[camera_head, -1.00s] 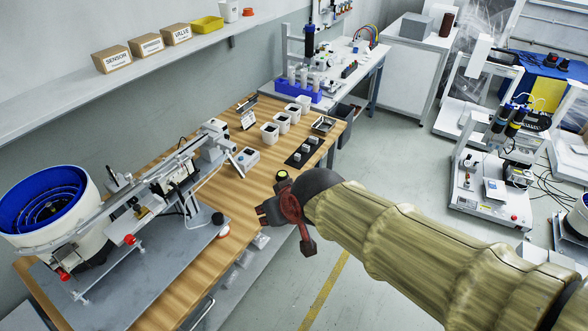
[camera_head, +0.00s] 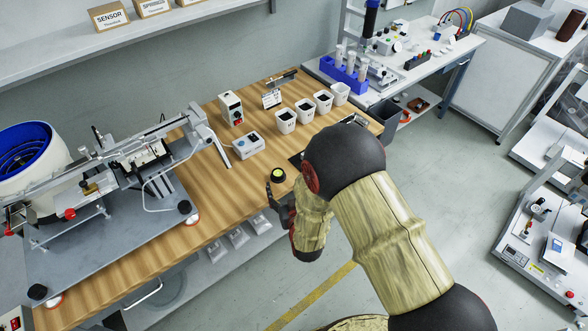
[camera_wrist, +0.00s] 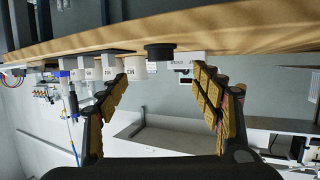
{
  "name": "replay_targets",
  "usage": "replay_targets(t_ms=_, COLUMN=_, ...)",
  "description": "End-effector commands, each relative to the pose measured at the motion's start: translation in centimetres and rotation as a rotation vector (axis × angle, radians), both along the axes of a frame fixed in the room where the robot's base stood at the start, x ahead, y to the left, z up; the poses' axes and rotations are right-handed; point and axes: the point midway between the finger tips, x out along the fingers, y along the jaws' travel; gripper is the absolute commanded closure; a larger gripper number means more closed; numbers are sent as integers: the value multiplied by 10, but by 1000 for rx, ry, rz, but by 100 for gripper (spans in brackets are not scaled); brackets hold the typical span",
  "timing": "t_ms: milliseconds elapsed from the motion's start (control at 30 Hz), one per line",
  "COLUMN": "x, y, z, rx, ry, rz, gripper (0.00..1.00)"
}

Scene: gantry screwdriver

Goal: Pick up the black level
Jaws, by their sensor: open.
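The black level (camera_head: 278,175) is a small round black puck with a yellow-green vial on top. It sits on the wooden table (camera_head: 215,190) near its front edge. In the wrist view, which looks upside down, the level (camera_wrist: 160,51) shows as a dark disc at the table surface, between the lines of my two fingers and beyond their tips. My gripper (camera_wrist: 160,75) is open and empty. In the head view my gripper (camera_head: 279,205) is at the table's front edge, just in front of the level. My arm hides part of the table to the right.
Several white cups (camera_head: 285,121) stand further back. A feeder machine on a grey plate (camera_head: 120,243) fills the left. Bare wood lies left of the level.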

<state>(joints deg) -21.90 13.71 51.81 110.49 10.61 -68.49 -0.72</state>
Motion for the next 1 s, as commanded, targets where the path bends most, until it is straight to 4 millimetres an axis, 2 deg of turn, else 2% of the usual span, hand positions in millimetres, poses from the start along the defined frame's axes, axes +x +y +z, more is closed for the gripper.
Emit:
replay_targets(t_ms=433, x=33, y=8, z=-14, rx=1, ry=-8, rz=-1, gripper=34)
replay_targets(t_ms=700, x=66, y=16, z=-28, rx=1, ry=-8, rz=0, gripper=34)
replay_targets(t_ms=1000, x=71, y=17, z=-27, rx=0, ry=-7, rz=0, gripper=36)
